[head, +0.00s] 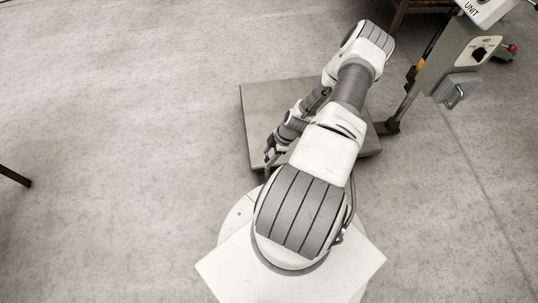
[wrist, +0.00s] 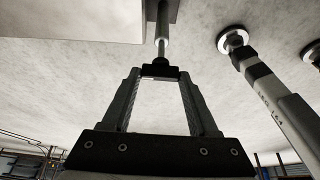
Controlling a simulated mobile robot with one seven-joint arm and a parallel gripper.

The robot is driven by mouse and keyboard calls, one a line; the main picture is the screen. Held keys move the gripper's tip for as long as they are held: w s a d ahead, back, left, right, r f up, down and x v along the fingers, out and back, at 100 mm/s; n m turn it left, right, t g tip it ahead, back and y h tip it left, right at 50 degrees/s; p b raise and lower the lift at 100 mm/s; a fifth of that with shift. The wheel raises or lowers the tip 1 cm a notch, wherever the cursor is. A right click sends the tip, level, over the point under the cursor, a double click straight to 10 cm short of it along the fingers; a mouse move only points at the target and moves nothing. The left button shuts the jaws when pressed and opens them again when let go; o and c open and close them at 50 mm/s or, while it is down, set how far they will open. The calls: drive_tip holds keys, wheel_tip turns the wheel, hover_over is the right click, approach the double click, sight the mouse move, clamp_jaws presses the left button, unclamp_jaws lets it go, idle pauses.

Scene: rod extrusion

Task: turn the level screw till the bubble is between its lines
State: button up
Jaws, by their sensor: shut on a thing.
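In the wrist view, my gripper (wrist: 160,74) has its two fingertips closed on the dark end of a slim metal level screw (wrist: 162,40). The screw's shaft runs from the fingertips up to a grey part at the top edge. In the head view, my gripper (head: 270,156) is low at the left front side of a flat grey platform (head: 262,100), partly hidden by my arm. The screw cannot be made out there. No bubble or lines can be made out in either view.
A pale slab (wrist: 70,18) fills the wrist view's upper left. A pale post (wrist: 275,105) with a round end stands right of the gripper. In the head view, a control unit (head: 460,60) on a stand is right of the platform. Open concrete floor (head: 110,130) lies left.

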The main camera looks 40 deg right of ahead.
drive_tip(key=c, duration=0.4)
drive_tip(key=shift+m, duration=0.4)
drive_tip(key=m+h, duration=0.1)
drive_tip(key=m, duration=0.1)
drive_tip(key=m+t+p, duration=0.1)
drive_tip(key=m, duration=0.2)
drive_tip(key=shift+s+a+r+m+t+h, duration=0.1)
drive_tip(key=shift+s+a+m+t+h, duration=0.05)
drive_tip(key=shift+m+t+h, duration=0.2)
drive_tip(key=m+h+p, duration=0.1)
drive_tip(key=m, duration=0.1)
drive_tip(key=m+h, duration=0.1)
drive_tip(key=m, duration=0.2)
drive_tip(key=shift+a+p, duration=0.2)
drive_tip(key=shift+p, duration=0.2)
drive_tip(key=m+h, duration=0.1)
drive_tip(key=m, duration=0.2)
drive_tip(key=m+h+p, duration=0.1)
drive_tip(key=m, duration=0.2)
drive_tip(key=shift+a+m+p, duration=0.15)
drive_tip(key=shift+m+p, duration=0.1)
drive_tip(key=shift+p, duration=0.05)
drive_tip(key=m+g+h, duration=0.1)
drive_tip(key=m, duration=0.2)
drive_tip(key=m+h, duration=0.1)
drive_tip(key=m, duration=0.1)
drive_tip(key=shift+m+g, duration=0.35)
drive_tip(key=shift+m, duration=0.05)
